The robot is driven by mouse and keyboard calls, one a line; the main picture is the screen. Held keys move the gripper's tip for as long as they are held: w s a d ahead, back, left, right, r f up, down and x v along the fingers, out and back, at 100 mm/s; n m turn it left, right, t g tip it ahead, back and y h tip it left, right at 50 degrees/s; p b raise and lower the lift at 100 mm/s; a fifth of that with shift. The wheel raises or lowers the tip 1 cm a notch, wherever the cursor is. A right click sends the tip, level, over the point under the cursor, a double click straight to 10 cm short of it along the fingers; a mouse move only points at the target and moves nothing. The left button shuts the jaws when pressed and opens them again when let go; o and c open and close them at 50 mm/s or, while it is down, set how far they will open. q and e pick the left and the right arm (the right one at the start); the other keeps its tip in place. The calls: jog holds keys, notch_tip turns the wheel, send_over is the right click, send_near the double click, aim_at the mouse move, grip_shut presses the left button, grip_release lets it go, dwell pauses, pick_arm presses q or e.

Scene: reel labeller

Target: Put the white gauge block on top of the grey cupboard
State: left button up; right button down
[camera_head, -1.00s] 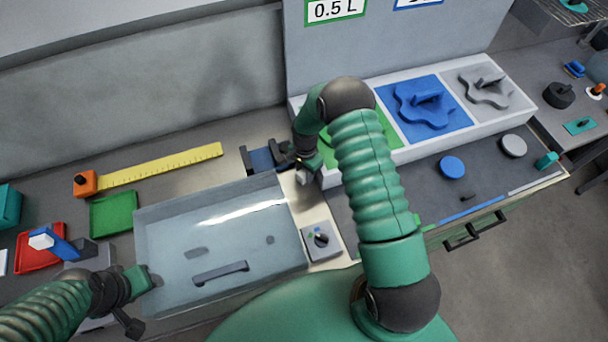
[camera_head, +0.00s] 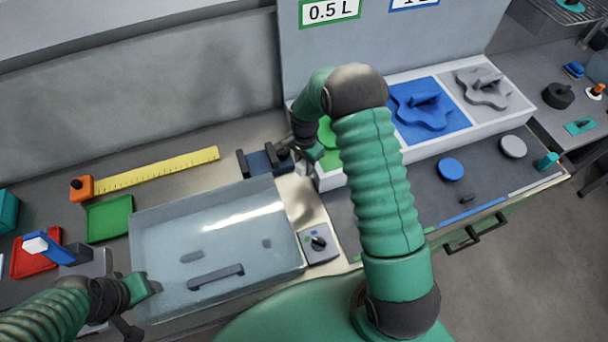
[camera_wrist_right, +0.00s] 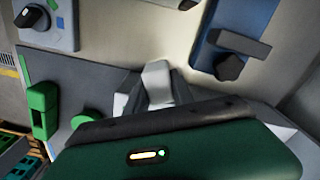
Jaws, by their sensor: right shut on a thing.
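My right gripper (camera_head: 310,155) is over the bench by the near left end of the white tray stand, its tips mostly hidden by my arm in the head view. In the right wrist view its jaws are shut on a small pale block (camera_wrist_right: 157,72), which looks like the white gauge block. The block is above the bench, apart from the blue fixture. My left gripper (camera_head: 143,288) is at the lower left, beside the clear-lidded box; its jaw opening does not show clearly. I cannot single out the grey cupboard with certainty; a tall grey panel (camera_head: 375,50) stands at the back.
A blue fixture with dark knobs (camera_head: 262,162) stands behind the clear-lidded box (camera_head: 165,215). A knob unit (camera_head: 318,243) is to the box's right. The white stand (camera_head: 455,125) holds coloured trays. A yellow ruler (camera_head: 160,171) lies at left.

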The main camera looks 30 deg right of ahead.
aim_at(304, 162)
jog(key=r+b, duration=0.1)
jog(key=r, duration=1)
jog(key=shift+a+b, duration=0.2)
jog(key=shift+b, duration=0.15)
pick_arm(q)
jog(key=f+b, duration=0.2)
jog(key=f, duration=0.1)
jog(key=f+b, duration=0.1)
jog(key=f, duration=0.1)
jog(key=shift+a, duration=0.25)
pick_arm(e)
jog(key=s+a+f+n, duration=0.1)
jog(key=s+a+n, duration=0.1)
jog(key=a+n, duration=0.2)
jog(key=s+a+f+n, duration=0.2)
jog(key=s+a+n, duration=0.1)
jog(key=n, duration=0.3)
jog(key=s+a+f+n, duration=0.1)
jog(key=s+a+n, duration=0.2)
jog(key=a+n, duration=0.2)
jog(key=shift+s+a+f, duration=0.1)
jog(key=shift+a+f, duration=0.15)
jog(key=shift+f, duration=0.15)
jog(key=shift+d, duration=0.1)
pick_arm(q)
jog(key=shift+d, duration=0.2)
pick_arm(e)
jog(key=shift+d, duration=0.2)
